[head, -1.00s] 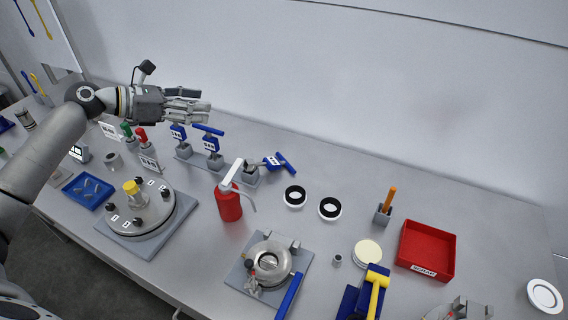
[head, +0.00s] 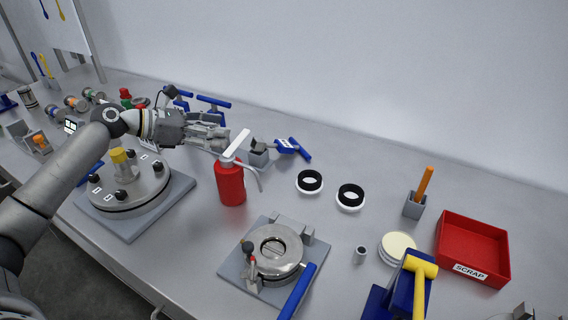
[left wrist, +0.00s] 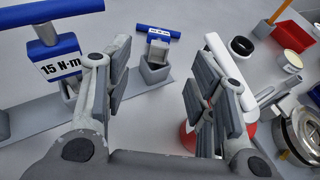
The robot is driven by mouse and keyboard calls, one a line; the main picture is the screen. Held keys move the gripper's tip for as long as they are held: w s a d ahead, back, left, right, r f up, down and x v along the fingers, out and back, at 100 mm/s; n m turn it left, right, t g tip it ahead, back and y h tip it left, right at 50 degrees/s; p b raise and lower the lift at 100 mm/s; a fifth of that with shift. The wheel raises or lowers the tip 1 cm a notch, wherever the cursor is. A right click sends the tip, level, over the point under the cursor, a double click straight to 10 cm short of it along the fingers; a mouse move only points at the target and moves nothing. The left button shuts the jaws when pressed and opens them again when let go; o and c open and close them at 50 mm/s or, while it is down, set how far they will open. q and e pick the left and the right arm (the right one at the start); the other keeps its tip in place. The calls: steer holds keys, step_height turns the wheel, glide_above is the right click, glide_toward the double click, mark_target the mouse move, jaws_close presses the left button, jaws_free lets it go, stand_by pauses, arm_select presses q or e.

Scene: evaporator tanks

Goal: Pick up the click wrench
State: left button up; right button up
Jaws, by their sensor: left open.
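Blue T-handled wrenches stand at the back of the bench. One leans in a grey block, its blue T-handle tilted to the right, in the head view (head: 287,147); it also shows ahead between my fingers in the left wrist view (left wrist: 158,40). A wrench labelled 15 N·m (left wrist: 60,65) stands upright left of my left finger. Others show behind my arm, one with a blue bar (head: 213,102). My left gripper (head: 222,138) is open and empty, left of the leaning wrench and short of it. My right gripper is not in view.
A red bottle with a white handle (head: 231,186) stands close below my left gripper, and shows behind its right finger. A round flanged lid (head: 130,190) is at left. Black-and-white rings (head: 309,182) and a red scrap bin (head: 480,240) lie right.

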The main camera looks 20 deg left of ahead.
mark_target(255, 140)
arm_select(q)
steer(key=x, duration=0.3)
steer(key=f+x, duration=0.1)
steer(key=x, duration=0.3)
steer(key=p+x, duration=0.1)
steer(key=x, duration=0.3)
steer(key=shift+s+f, duration=0.15)
steer(key=shift+f, duration=0.2)
steer(key=shift+s, duration=0.1)
steer(key=shift+c, duration=1)
jaws_close()
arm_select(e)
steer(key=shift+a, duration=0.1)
